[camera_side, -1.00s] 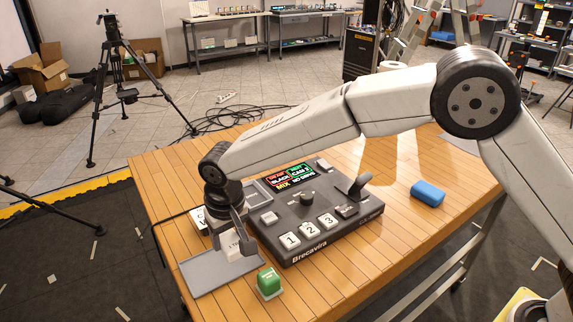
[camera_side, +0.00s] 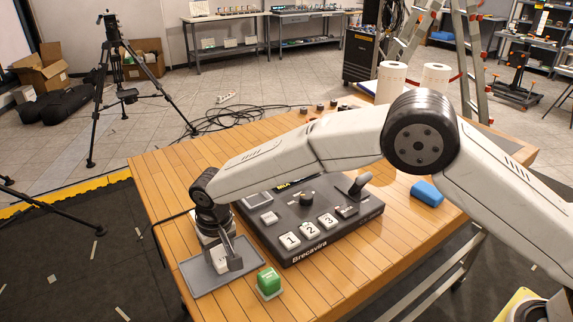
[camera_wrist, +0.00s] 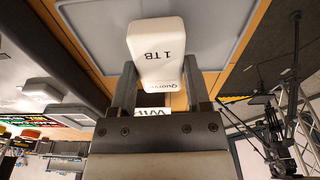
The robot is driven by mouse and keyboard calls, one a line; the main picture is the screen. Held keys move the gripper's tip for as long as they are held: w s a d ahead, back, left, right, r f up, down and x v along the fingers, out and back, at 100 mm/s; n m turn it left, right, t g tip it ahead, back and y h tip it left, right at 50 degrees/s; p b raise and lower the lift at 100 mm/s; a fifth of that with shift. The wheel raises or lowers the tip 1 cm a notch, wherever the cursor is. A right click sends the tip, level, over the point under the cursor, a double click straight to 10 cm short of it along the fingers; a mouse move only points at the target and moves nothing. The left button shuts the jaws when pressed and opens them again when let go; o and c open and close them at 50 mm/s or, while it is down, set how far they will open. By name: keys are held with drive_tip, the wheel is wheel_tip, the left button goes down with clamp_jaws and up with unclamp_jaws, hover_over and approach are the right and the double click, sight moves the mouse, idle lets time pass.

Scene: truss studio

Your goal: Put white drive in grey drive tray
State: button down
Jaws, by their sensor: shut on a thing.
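The white drive (camera_side: 218,260), marked "1 TB" in the wrist view (camera_wrist: 155,48), is held between the fingers of my gripper (camera_wrist: 158,72). In the side view my gripper (camera_side: 227,264) points down at the table's near left corner, over the grey drive tray (camera_side: 204,284). The drive's lower end appears over the tray's floor; I cannot tell whether it touches. The tray also fills the top of the wrist view (camera_wrist: 222,30), behind the drive. My wrist and fingers hide part of the drive and the tray's far side.
A dark switcher panel (camera_side: 318,240) with white buttons stands right of the tray. A green block (camera_side: 268,282) on a pale base sits near the tray's right corner. A blue block (camera_side: 427,193) lies farther right. Two white rolls (camera_side: 390,82) stand at the back.

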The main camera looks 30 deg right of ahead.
sight(223, 256)
drive_tip(key=shift+f, duration=0.55)
drive_tip(key=shift+f, duration=0.1)
drive_tip(key=shift+c, duration=0.2)
unclamp_jaws()
wheel_tip(223, 256, up, 12)
drive_tip(key=s, duration=0.1)
drive_tip(key=shift+s, duration=0.2)
drive_tip(key=shift+d, duration=0.15)
idle(0.6)
